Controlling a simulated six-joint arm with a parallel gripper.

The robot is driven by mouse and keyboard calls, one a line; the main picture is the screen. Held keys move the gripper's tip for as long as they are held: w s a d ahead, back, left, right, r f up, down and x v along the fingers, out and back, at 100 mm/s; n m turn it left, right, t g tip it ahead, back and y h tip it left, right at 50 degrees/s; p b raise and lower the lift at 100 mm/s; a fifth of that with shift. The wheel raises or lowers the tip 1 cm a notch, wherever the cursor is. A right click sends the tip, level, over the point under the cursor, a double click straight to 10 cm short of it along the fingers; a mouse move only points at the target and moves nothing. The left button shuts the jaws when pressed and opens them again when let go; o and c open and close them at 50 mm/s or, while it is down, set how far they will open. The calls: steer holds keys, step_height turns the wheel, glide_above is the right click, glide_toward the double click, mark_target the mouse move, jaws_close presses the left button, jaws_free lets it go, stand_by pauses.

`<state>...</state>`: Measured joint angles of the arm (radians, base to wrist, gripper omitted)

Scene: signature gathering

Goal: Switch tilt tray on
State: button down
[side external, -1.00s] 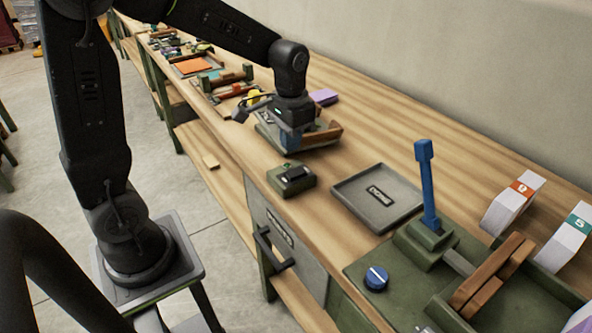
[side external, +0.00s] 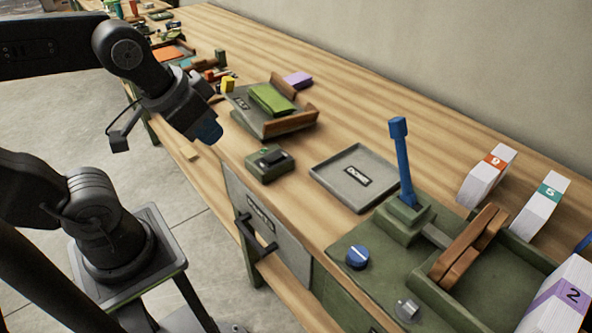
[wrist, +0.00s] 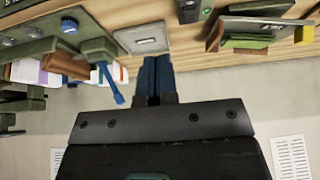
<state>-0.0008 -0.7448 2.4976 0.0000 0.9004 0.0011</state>
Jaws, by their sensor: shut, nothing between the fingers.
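The tilt tray (side external: 292,123) is a grey-green tray with wooden walls along its back and right side. A green stack (side external: 270,98) lies in it. In front stands a small green box with a dark rocker switch (side external: 270,160); which way the rocker is pressed is too small to tell. My gripper (side external: 209,134) is shut and empty, with blue fingertips, over the bench's front edge, left of the switch box and apart from it. In the wrist view my gripper (wrist: 154,75) also looks shut; the tilt tray (wrist: 252,28) and switch box (wrist: 190,9) are at the top.
A flat grey labelled tray (side external: 330,172) lies right of the switch box. Further right is a green press with an upright blue lever (side external: 402,165) and a blue knob (side external: 358,256). White numbered stacks (side external: 487,175) stand behind it. A drawer handle (side external: 256,240) juts from the bench front.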

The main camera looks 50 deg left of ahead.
stand_by(0.3)
steer(key=n+g, duration=0.6)
steer(key=n, duration=1.2)
glide_above(267, 159)
steer(key=shift+f, duration=0.55)
steer(key=shift+f, duration=0.1)
step_height(267, 159, down, 14)
steer(key=shift+r, duration=0.1)
